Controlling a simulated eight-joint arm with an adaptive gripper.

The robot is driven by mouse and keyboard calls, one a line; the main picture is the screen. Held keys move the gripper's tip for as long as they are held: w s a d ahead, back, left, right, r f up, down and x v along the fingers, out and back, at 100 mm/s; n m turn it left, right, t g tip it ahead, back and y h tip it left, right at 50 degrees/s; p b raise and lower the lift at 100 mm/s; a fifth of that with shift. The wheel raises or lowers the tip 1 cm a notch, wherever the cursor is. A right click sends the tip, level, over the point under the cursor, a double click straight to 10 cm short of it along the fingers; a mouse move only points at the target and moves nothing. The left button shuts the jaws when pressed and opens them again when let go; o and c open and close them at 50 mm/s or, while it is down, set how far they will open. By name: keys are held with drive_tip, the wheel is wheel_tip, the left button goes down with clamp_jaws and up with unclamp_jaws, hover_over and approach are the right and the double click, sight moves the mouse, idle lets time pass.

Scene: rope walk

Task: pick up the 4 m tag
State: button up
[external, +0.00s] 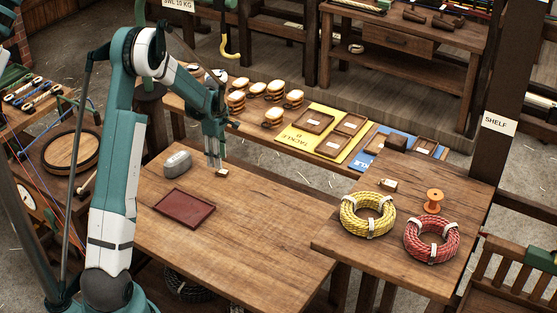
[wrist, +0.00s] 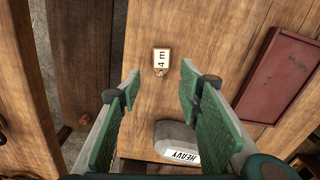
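The 4 m tag (wrist: 161,57) is a small pale tag with a tan edge and a small ring at one end, lying on the wooden table (external: 240,240). In the external view the tag (external: 222,173) lies near the table's far edge. My gripper (wrist: 160,82) is open and empty. In the wrist view its green-padded fingers stand apart, left and right of the tag's near end, with the tag ahead between their lines. In the external view my gripper (external: 216,165) is just above the tag; I cannot tell the exact gap.
A grey weight marked HEAVY (external: 178,163) stands just left of my gripper. A dark red tray (external: 184,209) lies in front of it. The table's right half is clear. The right-hand table holds a yellow rope coil (external: 368,215), a red coil (external: 432,239) and another tag (external: 388,185).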

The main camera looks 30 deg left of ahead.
sight(222, 173)
drive_tip(key=shift+f, duration=0.1)
drive_tip(key=shift+s+f+b, duration=0.1)
drive_tip(key=shift+f+b, duration=0.4)
drive_tip(key=shift+f, duration=2.05)
drive_tip(key=c, duration=0.7)
